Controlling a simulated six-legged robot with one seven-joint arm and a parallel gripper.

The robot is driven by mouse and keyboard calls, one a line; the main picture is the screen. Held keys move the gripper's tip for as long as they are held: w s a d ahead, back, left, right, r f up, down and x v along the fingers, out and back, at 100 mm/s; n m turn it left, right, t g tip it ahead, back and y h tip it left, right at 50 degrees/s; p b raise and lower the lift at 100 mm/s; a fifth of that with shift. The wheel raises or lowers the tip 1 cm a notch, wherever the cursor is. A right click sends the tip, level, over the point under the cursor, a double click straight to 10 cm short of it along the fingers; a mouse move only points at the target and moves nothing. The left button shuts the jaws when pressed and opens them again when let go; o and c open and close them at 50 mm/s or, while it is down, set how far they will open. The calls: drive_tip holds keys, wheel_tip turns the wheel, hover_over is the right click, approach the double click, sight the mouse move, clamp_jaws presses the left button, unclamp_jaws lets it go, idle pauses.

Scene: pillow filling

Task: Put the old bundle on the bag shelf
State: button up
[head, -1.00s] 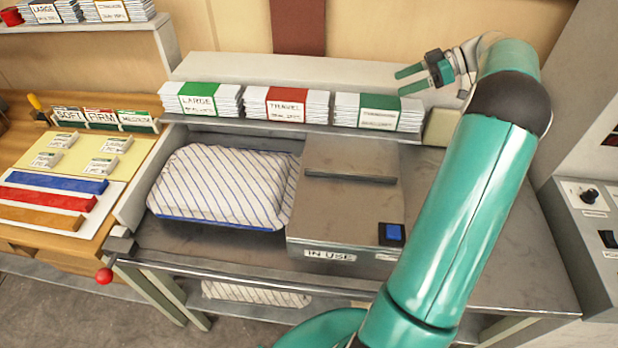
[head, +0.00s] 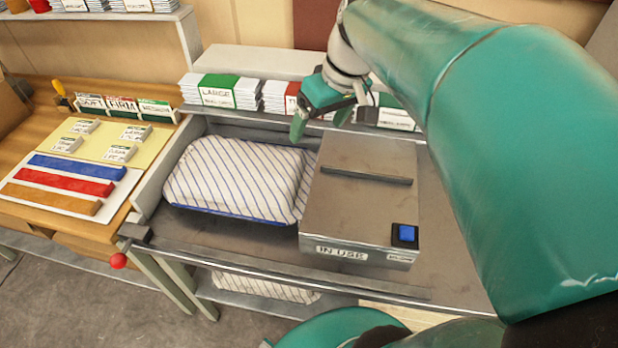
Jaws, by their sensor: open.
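Three banded bundles lie in a row on the ledge behind the bench: LARGE with a green band (head: 217,92), TRAVEL with a red band (head: 291,99), and another green-banded one (head: 396,118) partly behind my arm. No label marks which is the old bundle. More bundles (head: 143,6) stand on a shelf (head: 160,18) at the upper left, cut by the frame edge. I cannot tell which of the two is the bag shelf. My gripper (head: 321,119) is open and empty, pointing down in front of the TRAVEL bundle and partly hiding it. Whether it touches anything is unclear.
A striped pillow (head: 238,178) lies in the bench's left bay. A metal box labelled IN USE (head: 355,215), with a bar handle and a blue button (head: 405,234), sits beside it. Colored strips (head: 78,168) and cards lie on the left table. My arm hides the right side.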

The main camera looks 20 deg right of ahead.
drive_tip(key=s+a+f+m+t+h, duration=0.1)
drive_tip(key=s+a+f, duration=0.1)
drive_tip(key=s, duration=0.3)
drive_tip(key=s+a+f+m+t+h, duration=0.1)
drive_tip(key=s+a+f, duration=0.1)
drive_tip(key=s+a, duration=0.2)
drive_tip(key=shift+s+f+m+t, duration=0.15)
drive_tip(key=shift+s+m+t, duration=0.2)
drive_tip(key=shift+s, duration=0.55)
